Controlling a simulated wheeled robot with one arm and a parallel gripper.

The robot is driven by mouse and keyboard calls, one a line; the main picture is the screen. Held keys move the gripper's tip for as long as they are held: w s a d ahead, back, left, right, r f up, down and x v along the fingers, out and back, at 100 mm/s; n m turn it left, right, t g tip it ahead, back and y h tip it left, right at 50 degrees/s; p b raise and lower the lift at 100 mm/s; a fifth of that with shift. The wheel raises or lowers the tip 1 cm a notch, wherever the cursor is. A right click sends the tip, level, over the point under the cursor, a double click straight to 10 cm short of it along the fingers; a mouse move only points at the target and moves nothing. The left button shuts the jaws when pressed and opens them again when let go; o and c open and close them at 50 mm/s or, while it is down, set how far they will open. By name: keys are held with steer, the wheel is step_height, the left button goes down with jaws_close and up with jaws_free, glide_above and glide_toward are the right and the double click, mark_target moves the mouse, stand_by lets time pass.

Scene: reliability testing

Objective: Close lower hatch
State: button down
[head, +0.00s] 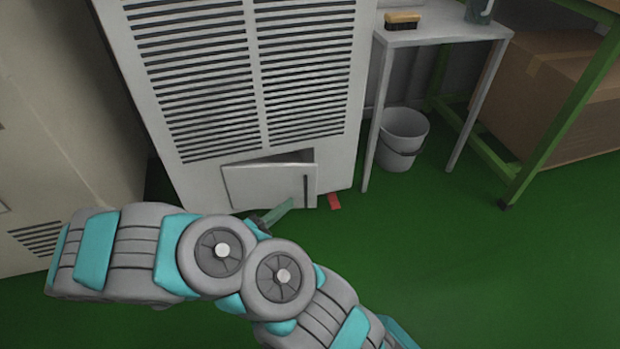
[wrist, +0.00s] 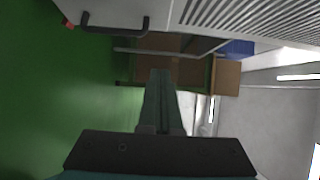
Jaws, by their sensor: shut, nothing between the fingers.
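The lower hatch (head: 262,186) is a pale panel at the foot of the light grey louvred cabinet (head: 255,95). It stands ajar, with a dark gap above its top edge that widens to the right. Its dark vertical handle (head: 306,190) is near the right edge. My gripper (head: 287,207) is shut and empty, low in front of the hatch's right part; I cannot tell if it touches. In the wrist view, the shut fingers (wrist: 160,74) point away from the camera, with the hatch's black handle (wrist: 115,27) at upper left, apart from them.
A red piece (head: 334,201) lies on the green floor by the cabinet's right corner. A narrow table (head: 445,32) with a brush (head: 403,20) stands right of the cabinet, a white bucket (head: 402,140) beneath. A large cardboard box (head: 560,95) is farther right. The front-right floor is clear.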

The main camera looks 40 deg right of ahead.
steer(key=w+d+b, duration=0.2)
steer(key=w+d, duration=0.2)
steer(key=d, duration=0.8)
steer(key=shift+w+b, duration=0.3)
steer(key=shift+b, duration=0.1)
steer(key=w+d+p, duration=0.1)
steer(key=w, duration=0.1)
steer(key=w+d+p, duration=0.1)
steer(key=w+p, duration=0.1)
steer(key=w+d+p, duration=0.1)
steer(key=w+d, duration=0.1)
stand_by(0.5)
